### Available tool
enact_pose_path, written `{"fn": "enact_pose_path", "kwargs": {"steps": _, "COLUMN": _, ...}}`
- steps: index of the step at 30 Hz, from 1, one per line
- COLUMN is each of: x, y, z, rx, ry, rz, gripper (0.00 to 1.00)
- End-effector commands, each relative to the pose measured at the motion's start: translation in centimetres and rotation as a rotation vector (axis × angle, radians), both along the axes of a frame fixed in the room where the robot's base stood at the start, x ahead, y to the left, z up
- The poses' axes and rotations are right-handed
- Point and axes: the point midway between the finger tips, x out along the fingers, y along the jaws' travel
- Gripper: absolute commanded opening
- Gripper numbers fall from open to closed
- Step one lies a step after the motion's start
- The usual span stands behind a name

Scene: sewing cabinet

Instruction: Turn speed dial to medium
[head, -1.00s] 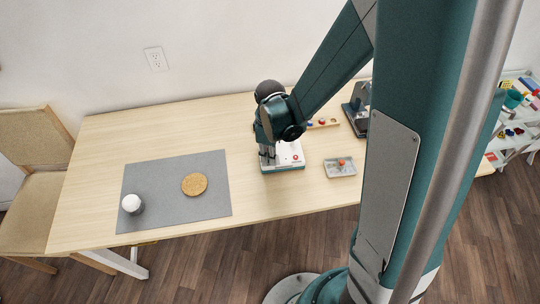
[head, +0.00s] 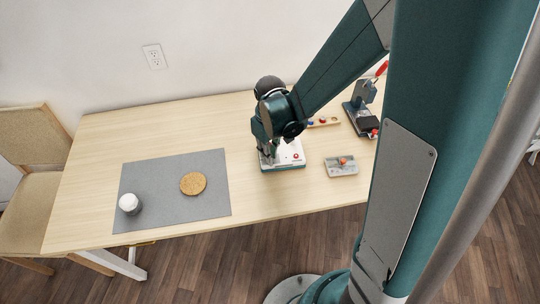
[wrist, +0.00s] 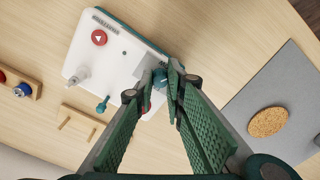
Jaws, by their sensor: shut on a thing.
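The white machine panel (wrist: 110,55) with a dark teal base lies on the table. It also shows in the head view (head: 287,161), under my gripper. My gripper (wrist: 167,76) is over the panel's edge. Its fingertips are closed around a small dark blue-teal knob (wrist: 160,77), which looks like the speed dial. The fingers hide part of the knob, and I cannot read its setting. In the head view my gripper (head: 268,156) points down at the panel's left part.
On the panel are a red button (wrist: 99,37), a pale post (wrist: 77,78) and a teal lever (wrist: 103,104). A grey tray (head: 340,173) is right of it. A grey mat (head: 150,165) holds a cork disc (head: 193,183) and a white-topped jar (head: 130,204). Bare table lies between mat and machine.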

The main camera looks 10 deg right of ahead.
Motion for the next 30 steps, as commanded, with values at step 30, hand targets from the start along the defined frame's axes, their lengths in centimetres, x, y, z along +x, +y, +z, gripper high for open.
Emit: {"fn": "enact_pose_path", "kwargs": {"steps": 30, "x": 0.01, "y": 0.04, "z": -0.05, "rx": 0.0, "ry": 0.0, "rz": -0.921, "gripper": 0.01}}
